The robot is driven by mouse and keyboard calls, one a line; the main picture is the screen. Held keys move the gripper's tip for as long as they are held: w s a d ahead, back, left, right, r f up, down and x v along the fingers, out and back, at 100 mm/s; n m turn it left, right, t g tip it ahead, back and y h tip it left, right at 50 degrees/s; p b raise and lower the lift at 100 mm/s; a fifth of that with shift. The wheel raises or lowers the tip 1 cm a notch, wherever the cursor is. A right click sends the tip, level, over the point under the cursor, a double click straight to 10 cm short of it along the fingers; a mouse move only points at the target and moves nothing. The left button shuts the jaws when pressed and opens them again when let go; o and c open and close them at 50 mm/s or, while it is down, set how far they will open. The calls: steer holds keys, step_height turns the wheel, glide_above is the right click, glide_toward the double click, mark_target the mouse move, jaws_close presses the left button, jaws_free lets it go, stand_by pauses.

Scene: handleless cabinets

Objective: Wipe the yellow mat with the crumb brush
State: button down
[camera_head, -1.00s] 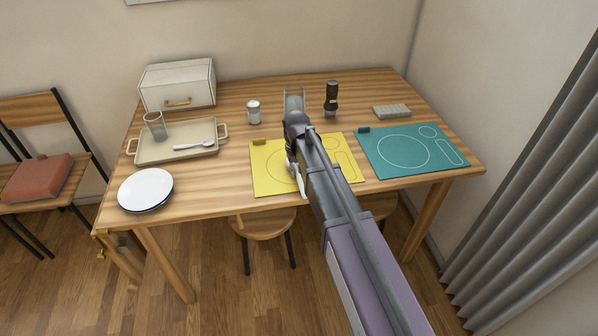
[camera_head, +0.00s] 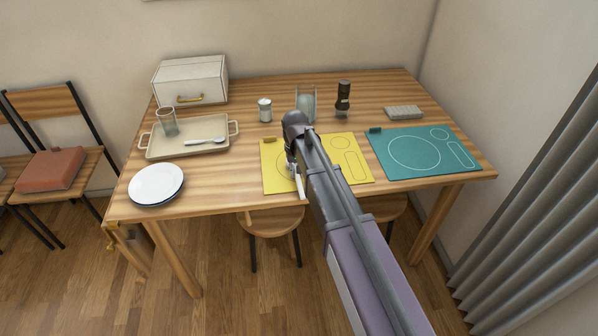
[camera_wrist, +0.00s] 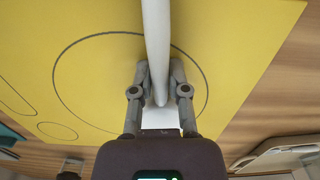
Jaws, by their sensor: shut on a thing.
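The yellow mat (camera_head: 272,177) lies near the front edge of the table, with dark outlines on it; my arm covers its middle. In the wrist view the yellow mat (camera_wrist: 95,75) fills most of the picture, and its large circle is under the gripper. My gripper (camera_wrist: 158,78) is shut on the white crumb brush (camera_wrist: 156,35), whose long pale body runs up between the fingers. In the head view a white part of the brush (camera_head: 299,184) shows beside my arm, over the mat. Whether the brush touches the mat, I cannot tell.
A teal mat (camera_head: 430,172) lies right of the yellow one. A tray (camera_head: 165,152) with a glass and spoon, a plate (camera_head: 156,184), and a white box (camera_head: 190,80) are at left. A shaker (camera_head: 265,109), a dark grinder (camera_head: 343,96) and a clear glass (camera_head: 305,100) stand behind.

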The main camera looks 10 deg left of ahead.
mark_target(285, 178)
steer(key=shift+a, duration=0.15)
steer(key=shift+s+a, duration=0.25)
steer(key=shift+a, duration=0.6)
steer(key=shift+s+a, duration=0.25)
steer(key=shift+a, duration=0.55)
steer(key=shift+r, duration=0.15)
step_height(285, 178, up, 6)
steer(key=p, duration=0.6)
step_height(285, 178, up, 3)
steer(key=p, duration=0.3)
stand_by(0.6)
